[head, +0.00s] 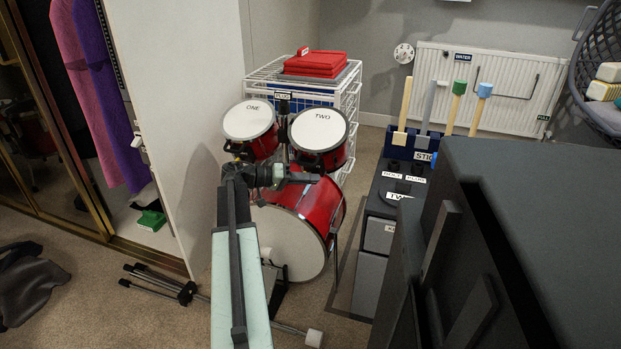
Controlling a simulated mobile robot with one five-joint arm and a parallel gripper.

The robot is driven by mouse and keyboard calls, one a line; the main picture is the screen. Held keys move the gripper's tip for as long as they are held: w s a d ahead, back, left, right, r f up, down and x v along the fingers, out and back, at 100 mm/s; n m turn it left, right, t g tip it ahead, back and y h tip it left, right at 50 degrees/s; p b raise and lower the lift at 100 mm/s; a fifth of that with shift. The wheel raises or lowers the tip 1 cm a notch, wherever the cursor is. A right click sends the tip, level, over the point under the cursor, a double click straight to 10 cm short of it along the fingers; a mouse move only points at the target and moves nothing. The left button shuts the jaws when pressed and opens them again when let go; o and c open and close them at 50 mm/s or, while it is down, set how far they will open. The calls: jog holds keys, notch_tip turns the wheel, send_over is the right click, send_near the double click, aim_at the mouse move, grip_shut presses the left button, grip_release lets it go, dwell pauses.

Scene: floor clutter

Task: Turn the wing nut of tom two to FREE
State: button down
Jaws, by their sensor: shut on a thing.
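Tom two (318,128) is a red drum with a white head marked TWO, mounted on the right above the red bass drum (305,208). Tom one (249,119), marked ONE, sits to its left. My arm rises from below in the head view and bends right at its end. My gripper (305,178) is just below tom two, in front of the top of the bass drum. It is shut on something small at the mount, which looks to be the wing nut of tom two. The nut, its markings and its angle are hidden by the gripper or too small to see.
A white wire rack (352,92) with folded red cloth (316,63) stands behind the drums. A dark cabinet (371,238) with a stick holder (400,146) is on the right. A folded black stand (185,292) lies on the carpet at left. A white door panel (180,110) stands left of the drums.

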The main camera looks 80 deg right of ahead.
jog(key=g+b, duration=0.1)
jog(key=f+g+b, duration=0.1)
jog(key=b, duration=0.1)
jog(key=shift+w+d+y, duration=0.1)
jog(key=shift+d+y, duration=0.2)
jog(key=shift+d, duration=0.05)
jog(key=b, duration=0.1)
jog(key=g+b, duration=0.1)
jog(key=b, duration=0.1)
jog(key=shift+r+g+y, duration=0.2)
jog(key=shift+g+y, duration=0.1)
jog(key=shift+y, duration=0.1)
jog(key=shift+a+r+g, duration=0.15)
jog(key=shift+r+g, duration=0.25)
jog(key=shift+r, duration=0.05)
jog(key=c, duration=1.5)
grip_release()
jog(key=v, duration=0.7)
jog(key=shift+w+a+b, duration=0.1)
jog(key=shift+w+b, duration=0.3)
